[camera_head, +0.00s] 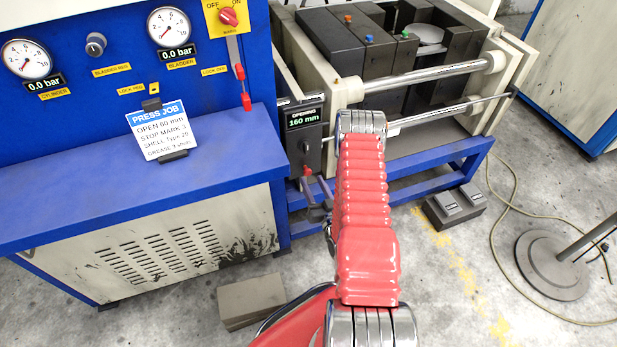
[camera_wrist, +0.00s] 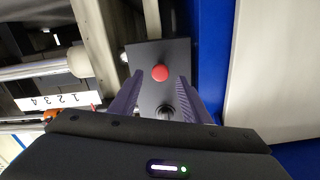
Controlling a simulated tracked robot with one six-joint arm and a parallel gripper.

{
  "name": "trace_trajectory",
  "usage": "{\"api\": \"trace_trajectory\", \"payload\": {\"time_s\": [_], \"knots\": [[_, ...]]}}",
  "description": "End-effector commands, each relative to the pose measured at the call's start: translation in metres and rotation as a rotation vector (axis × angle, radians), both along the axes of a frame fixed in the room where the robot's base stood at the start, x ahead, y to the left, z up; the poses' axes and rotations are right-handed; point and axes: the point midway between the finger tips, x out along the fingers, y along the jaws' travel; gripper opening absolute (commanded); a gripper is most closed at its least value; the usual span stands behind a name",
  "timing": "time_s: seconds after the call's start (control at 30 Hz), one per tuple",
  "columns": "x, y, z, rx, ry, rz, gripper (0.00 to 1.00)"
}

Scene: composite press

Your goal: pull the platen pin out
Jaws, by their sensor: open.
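No pin is labelled, and I cannot tell for certain which part is the platen pin. In the wrist view a round red knob (camera_wrist: 160,73) stands on a dark plate, with a small shiny dark metal knob (camera_wrist: 166,111) closer to me. My gripper (camera_wrist: 155,88) is open, its two purple fingers on either side of these knobs, with no visible grip on either. In the head view my gripper (camera_head: 316,189) is below the press's dark display box (camera_head: 304,138), close to the red knob (camera_head: 307,170). My arm partly hides this area.
The press (camera_head: 347,92) stands on a blue frame, with chrome rods along its side. Its display reads opening 160 mm. The blue control bench (camera_head: 215,160) is at left, with a press job card (camera_head: 157,130). A grey box (camera_head: 252,302) and pedals (camera_head: 455,205) are on the floor.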

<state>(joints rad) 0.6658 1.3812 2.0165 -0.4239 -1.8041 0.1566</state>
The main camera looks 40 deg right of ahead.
Motion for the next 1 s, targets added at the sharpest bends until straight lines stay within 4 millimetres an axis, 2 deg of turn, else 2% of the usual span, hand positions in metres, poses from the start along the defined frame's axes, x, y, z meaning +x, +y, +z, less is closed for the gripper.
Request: {"api": "trace_trajectory", "payload": {"time_s": [0.1, 0.3, 0.63, 1.0], "knots": [[0.018, -0.004, 0.001, -0.002, -0.003, 0.002, 0.43], [0.035, -0.009, 0.001, -0.001, -0.002, 0.001, 0.43], [0.038, -0.01, 0.0, 0.001, -0.001, 0.001, 0.43], [0.038, -0.009, 0.0, 0.0, -0.001, 0.001, 0.18]]}}
